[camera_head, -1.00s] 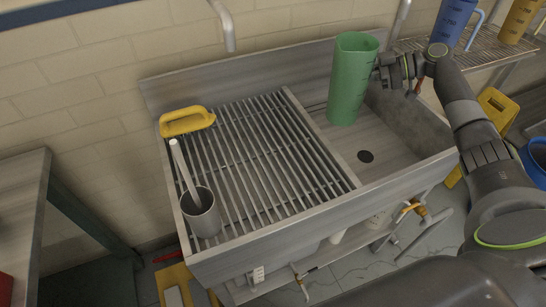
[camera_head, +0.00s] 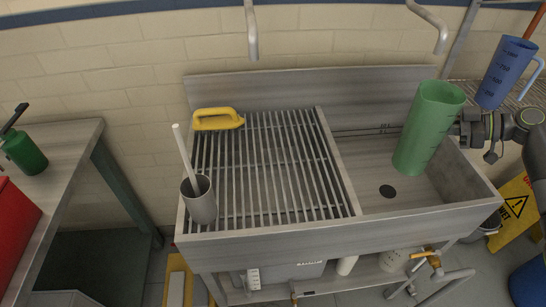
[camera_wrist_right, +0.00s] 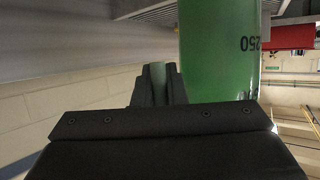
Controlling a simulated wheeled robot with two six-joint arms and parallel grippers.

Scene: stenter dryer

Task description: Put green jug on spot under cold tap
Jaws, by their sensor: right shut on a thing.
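The green jug (camera_head: 428,128) is held over the right, open basin (camera_head: 375,172) of the sink, tilted slightly in the head view. My right gripper (camera_head: 462,128) is shut on its handle side, at the jug's right. In the right wrist view the jug's body (camera_wrist_right: 220,50) stands just beyond the fingers, with a green strip (camera_wrist_right: 158,75) between them. One tap spout (camera_head: 252,35) hangs over the slatted left half, another (camera_head: 432,28) over the basin. I cannot tell which is cold. No marked spot is distinguishable. My left gripper is out of view.
A blue jug (camera_head: 505,72) is on the wire shelf at right. A yellow wet-floor sign (camera_head: 515,212) stands right of the sink.

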